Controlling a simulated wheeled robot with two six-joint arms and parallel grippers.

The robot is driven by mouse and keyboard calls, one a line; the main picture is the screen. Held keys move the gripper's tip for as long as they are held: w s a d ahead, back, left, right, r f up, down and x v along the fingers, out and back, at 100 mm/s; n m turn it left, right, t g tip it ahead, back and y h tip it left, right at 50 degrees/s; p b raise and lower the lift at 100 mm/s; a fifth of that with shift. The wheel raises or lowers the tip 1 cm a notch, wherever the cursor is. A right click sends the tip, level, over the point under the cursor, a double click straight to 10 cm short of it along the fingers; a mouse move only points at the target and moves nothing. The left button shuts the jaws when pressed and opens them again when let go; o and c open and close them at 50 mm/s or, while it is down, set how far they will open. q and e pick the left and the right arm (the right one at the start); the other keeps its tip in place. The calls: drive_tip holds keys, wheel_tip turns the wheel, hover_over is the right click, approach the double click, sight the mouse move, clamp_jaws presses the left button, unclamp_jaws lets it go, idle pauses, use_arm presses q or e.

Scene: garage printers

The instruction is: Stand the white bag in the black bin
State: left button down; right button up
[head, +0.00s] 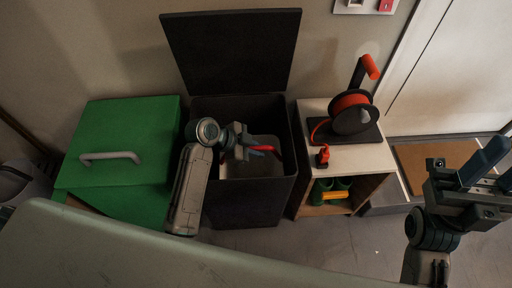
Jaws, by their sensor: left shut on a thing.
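The black bin (252,204) stands against the wall with its lid (236,49) raised behind it. A pale bag (251,178), greyish white in this light, is inside the bin, with a red strip at its top. My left gripper (266,150) is over the bin's opening and is shut on the bag at its red strip. The bag looks roughly upright; its base and whether it touches the bin floor are hidden. My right gripper (494,171) is at the far right, away from the bin, its blue fingers apart and empty.
A green lidded box (118,148) with a pale handle stands left of the bin. A small shelf unit (352,157) stands close on the right, carrying a red reel (350,112). Grey floor (310,243) is clear in front.

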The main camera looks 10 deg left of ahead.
use_arm(q)
drive_tip(key=c, duration=1.4)
unclamp_jaws()
drive_tip(key=shift+r, duration=0.1)
drive_tip(key=shift+r, duration=0.3)
drive_tip(key=p+v, duration=0.3)
drive_tip(key=v, duration=0.9)
drive_tip(key=shift+r, duration=0.3)
